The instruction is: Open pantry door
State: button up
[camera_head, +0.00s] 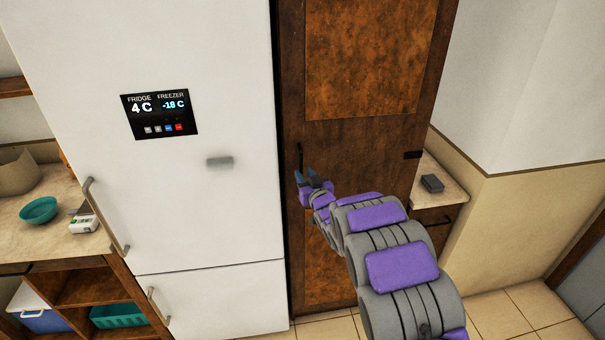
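The pantry door (375,148) is a tall brown wooden door with a rusty-looking panel, to the right of the white fridge. It looks shut. A dark handle (299,156) is on its left edge, and a dark hinge-like piece (412,155) is on its right edge. My gripper (305,176) is at the door's left side, just below the visible part of the handle. Its fingertips look spread apart. I cannot tell whether they touch the handle, and my arm hides part of the lower door.
The white fridge (215,90) stands directly left of the door. A counter (448,178) with a small dark box (432,183) is to the right. A left counter (70,225) holds a teal bowl (39,210). Tiled floor (520,305) is clear at lower right.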

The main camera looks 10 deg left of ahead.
jog(key=shift+x, duration=1.3)
jog(key=shift+a, duration=0.25)
grip_shut()
